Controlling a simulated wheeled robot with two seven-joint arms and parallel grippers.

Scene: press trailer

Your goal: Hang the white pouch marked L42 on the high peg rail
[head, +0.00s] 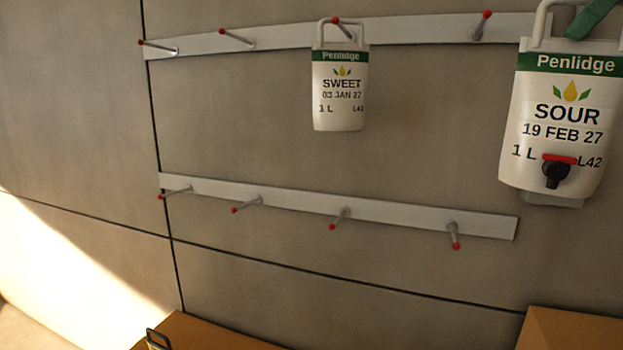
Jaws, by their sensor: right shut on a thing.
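The white pouch marked L42 (560,105), labelled Penlidge SOUR 19 FEB 27, hangs upright at the upper right, large and near the camera. It has a green band, a white top handle and a black tap with a red bar. My right gripper (590,18), a green part at the top right edge, is shut on its handle; most of the gripper is cut off. The pouch covers the right end of the high peg rail (270,37). No contact with a peg shows. A bare red-tipped peg (481,25) is left of it. My left gripper is not in view.
A smaller white pouch marked L41 (340,95), labelled SWEET, hangs on the high rail's third visible peg. Two pegs left of it are bare. A lower rail (380,213) has several bare red-tipped pegs. Brown boxes (215,335) (570,332) stand below along the wall.

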